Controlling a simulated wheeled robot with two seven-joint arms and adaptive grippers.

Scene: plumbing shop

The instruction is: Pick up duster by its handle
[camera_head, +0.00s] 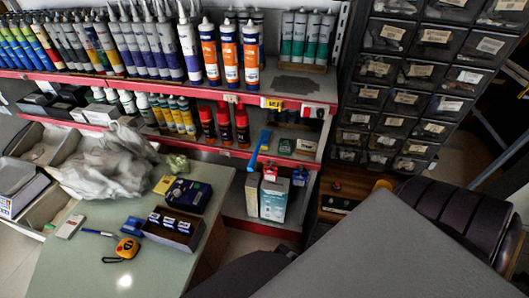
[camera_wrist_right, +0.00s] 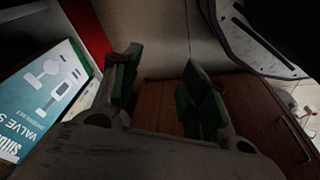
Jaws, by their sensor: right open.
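I cannot make out a duster with certainty in either view. A blue long-shaped item (camera_head: 260,146) hangs at the front edge of the red shelf in the head view, but I cannot tell what it is. My right gripper (camera_wrist_right: 163,72) shows in the right wrist view, its two green-padded fingers apart with nothing between them. Brown wooden panels lie behind the fingers. Neither gripper shows in the head view.
A teal and white box (camera_wrist_right: 55,85) with "VALVE" lettering is close left of my right gripper. A wooden front with a metal handle (camera_wrist_right: 295,140) is at right. The head view shows a green-topped counter (camera_head: 85,260), shelves of tubes and drawer bins (camera_head: 405,70).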

